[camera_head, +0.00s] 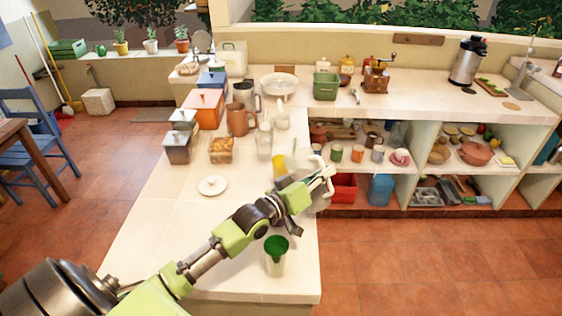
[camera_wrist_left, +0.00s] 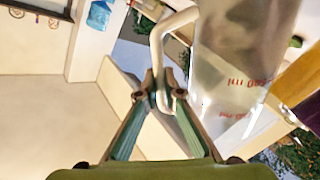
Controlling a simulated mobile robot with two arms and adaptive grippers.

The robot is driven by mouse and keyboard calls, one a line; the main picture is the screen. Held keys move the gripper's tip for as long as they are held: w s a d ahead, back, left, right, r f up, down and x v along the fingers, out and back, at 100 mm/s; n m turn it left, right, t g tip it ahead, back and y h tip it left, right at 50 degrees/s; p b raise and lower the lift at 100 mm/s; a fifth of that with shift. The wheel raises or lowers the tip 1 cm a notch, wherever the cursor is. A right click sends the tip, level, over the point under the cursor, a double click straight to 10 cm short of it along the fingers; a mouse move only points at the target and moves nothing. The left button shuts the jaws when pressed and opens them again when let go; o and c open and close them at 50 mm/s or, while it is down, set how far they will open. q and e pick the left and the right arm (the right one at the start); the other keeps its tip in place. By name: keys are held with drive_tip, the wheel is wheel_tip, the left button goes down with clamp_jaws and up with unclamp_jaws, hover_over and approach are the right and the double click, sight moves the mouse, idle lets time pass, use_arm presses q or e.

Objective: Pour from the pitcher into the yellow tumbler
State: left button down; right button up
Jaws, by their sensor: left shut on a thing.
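The pitcher is a clear measuring jug with red markings, large in the left wrist view (camera_wrist_left: 235,50). My left gripper (camera_wrist_left: 160,92) is shut on its pale handle. In the head view the left gripper (camera_head: 324,182) is above the counter's right edge, and the pitcher (camera_head: 301,163) shows only faintly beside it. The yellow tumbler (camera_head: 279,165) stands on the counter just left of the pitcher and is partly hidden. I cannot make out the pitcher's contents. My right gripper is not in view.
A white lid (camera_head: 213,186) lies on the counter (camera_head: 160,235). Canisters, a brown mug (camera_head: 238,119) and glasses crowd farther back. Open shelves (camera_head: 415,168) stand at right.

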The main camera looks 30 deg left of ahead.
sight(319, 157)
use_arm(q)
drive_tip(key=shift+w+a+r+n, duration=0.1)
drive_tip(key=shift+a+r+n, duration=0.2)
drive_tip(key=shift+w+a+r+n+p, duration=0.1)
drive_tip(key=shift+a+r+n+p, duration=0.1)
drive_tip(key=shift+a+r+n, duration=0.35)
drive_tip(key=shift+w+a+r+n+p, duration=0.1)
drive_tip(key=shift+a+r+n+p, duration=0.1)
drive_tip(key=shift+r+n, duration=0.65)
drive_tip(key=shift+a+r+n, duration=0.2)
drive_tip(key=shift+r+n, duration=0.1)
drive_tip(key=shift+r, duration=0.2)
drive_tip(key=shift+w+a+r+n+b, duration=0.2)
drive_tip(key=shift+a+n+b, duration=0.15)
drive_tip(key=shift+a+n, duration=0.35)
idle(1.8)
drive_tip(key=shift+w+a+r+n, duration=0.15)
drive_tip(key=shift+r+n, duration=0.15)
drive_tip(key=shift+n, duration=0.2)
idle(2.8)
